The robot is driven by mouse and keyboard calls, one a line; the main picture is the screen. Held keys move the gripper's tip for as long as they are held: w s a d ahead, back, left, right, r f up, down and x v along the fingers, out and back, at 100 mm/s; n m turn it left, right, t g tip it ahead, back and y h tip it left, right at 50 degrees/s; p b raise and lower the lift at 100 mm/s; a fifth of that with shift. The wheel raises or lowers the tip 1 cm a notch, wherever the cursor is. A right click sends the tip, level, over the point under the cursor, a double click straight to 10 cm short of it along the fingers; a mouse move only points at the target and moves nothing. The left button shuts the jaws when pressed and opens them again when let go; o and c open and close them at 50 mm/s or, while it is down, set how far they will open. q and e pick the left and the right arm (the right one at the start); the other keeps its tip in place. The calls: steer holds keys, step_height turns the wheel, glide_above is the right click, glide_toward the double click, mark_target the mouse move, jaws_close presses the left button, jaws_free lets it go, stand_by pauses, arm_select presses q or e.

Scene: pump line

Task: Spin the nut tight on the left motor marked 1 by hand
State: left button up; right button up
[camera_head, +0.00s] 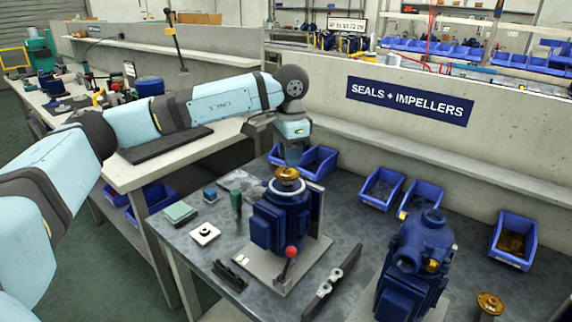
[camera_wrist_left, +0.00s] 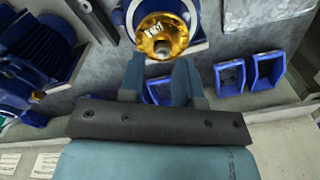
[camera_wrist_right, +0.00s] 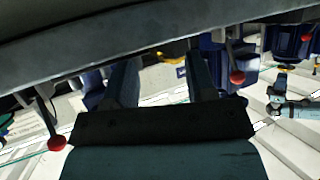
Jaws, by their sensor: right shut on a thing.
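The left motor (camera_head: 281,218) is blue and stands upright on a grey base plate. A round brass part (camera_head: 287,172) sits on its top. It also shows in the left wrist view (camera_wrist_left: 162,36), with a pale label; I cannot pick out a separate nut or read a 1. My left gripper (camera_head: 292,158) is just above the brass part, pointing down. In the left wrist view its fingers (camera_wrist_left: 160,80) are apart with nothing between them. My right gripper (camera_wrist_right: 163,75) shows only in its own wrist view. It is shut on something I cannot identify.
A second blue motor (camera_head: 418,255) stands to the right, with a loose brass part (camera_head: 490,303) beside it. A red-knobbed lever (camera_head: 288,264) rises in front of the left motor. A grey holder (camera_head: 331,284) lies between the motors. Blue bins (camera_head: 381,187) line the back.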

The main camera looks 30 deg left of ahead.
arm_select(q)
steer(key=shift+w+f, duration=0.2)
steer(key=shift+f, duration=0.1)
steer(key=shift+w+a+r+p, duration=0.15)
steer(key=shift+p, duration=0.15)
steer(key=shift+w+r, duration=0.15)
steer(key=shift+r, duration=0.05)
steer(key=shift+r+p, duration=1.15)
steer(key=shift+r, duration=0.5)
arm_select(e)
steer(key=shift+w+f+g, duration=0.1)
steer(key=shift+g, duration=0.3)
steer(key=shift+a, duration=0.1)
